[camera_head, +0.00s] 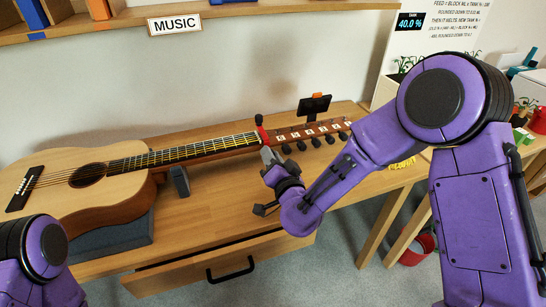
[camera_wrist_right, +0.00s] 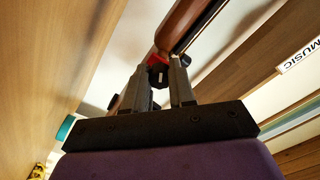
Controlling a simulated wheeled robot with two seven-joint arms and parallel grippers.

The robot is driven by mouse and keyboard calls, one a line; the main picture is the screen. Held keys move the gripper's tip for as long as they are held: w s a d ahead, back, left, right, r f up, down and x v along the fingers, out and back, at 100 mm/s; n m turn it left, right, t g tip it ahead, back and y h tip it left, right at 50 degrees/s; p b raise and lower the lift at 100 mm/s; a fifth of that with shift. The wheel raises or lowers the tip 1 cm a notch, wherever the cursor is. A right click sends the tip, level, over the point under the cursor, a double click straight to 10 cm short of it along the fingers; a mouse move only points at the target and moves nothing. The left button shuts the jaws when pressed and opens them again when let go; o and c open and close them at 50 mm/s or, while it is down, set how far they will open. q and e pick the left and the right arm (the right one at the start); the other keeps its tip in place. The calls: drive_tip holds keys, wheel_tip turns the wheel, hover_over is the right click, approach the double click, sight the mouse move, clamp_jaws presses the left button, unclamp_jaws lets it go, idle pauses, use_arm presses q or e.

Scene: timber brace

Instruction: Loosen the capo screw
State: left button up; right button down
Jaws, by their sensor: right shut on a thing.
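The guitar (camera_head: 125,182) lies on its back on the wooden bench, its neck reaching right. A red capo (camera_head: 263,135) sits around the neck near the headstock. It also shows in the wrist view (camera_wrist_right: 154,58). My right gripper (camera_head: 267,156) is at the capo, just below the neck. In the wrist view, my right gripper (camera_wrist_right: 160,78) is shut on the dark capo screw (camera_wrist_right: 158,74), which sits between the fingertips; the fingers partly hide it. My left gripper is out of view; only part of my left arm shows at lower left.
A dark grey body support (camera_head: 125,236) and a small neck rest (camera_head: 180,181) hold the guitar. A small dark device (camera_head: 314,104) stands by the headstock. The bench drawer (camera_head: 220,268) juts out in front. A shelf (camera_head: 230,10) runs above. The bench front is clear.

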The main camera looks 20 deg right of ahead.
drive_tip(key=c, duration=1.2)
unclamp_jaws()
drive_tip(key=shift+s, duration=0.1)
drive_tip(key=s, duration=1)
drive_tip(key=shift+s+d, duration=0.2)
